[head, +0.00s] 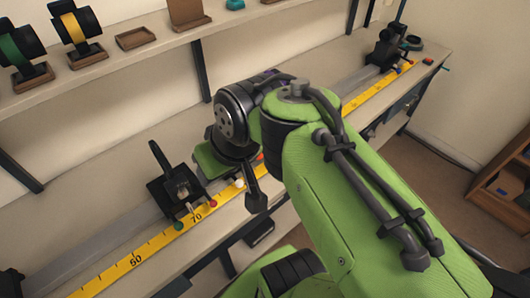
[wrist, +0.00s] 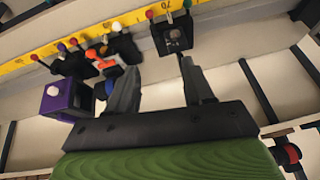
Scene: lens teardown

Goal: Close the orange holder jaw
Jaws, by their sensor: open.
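An orange part (wrist: 104,62), which looks like the holder jaw, sits on a dark holder near the yellow ruler in the wrist view. A small orange-red bit also shows beside my arm in the head view (head: 260,156). Whether the jaw stands open or closed is too small to tell. My gripper (wrist: 160,66) is open, with nothing between its fingers. Its left finger is just right of and below the orange part in the picture. I cannot tell whether they touch. In the head view my arm hides most of this spot.
A yellow ruler (head: 150,246) runs along the bench. A dark holder (head: 176,190) stands on the rail left of my arm, and another (head: 385,52) at the far end. A purple block (wrist: 64,103) is left of my fingers. A shelf (head: 110,64) overhangs the back.

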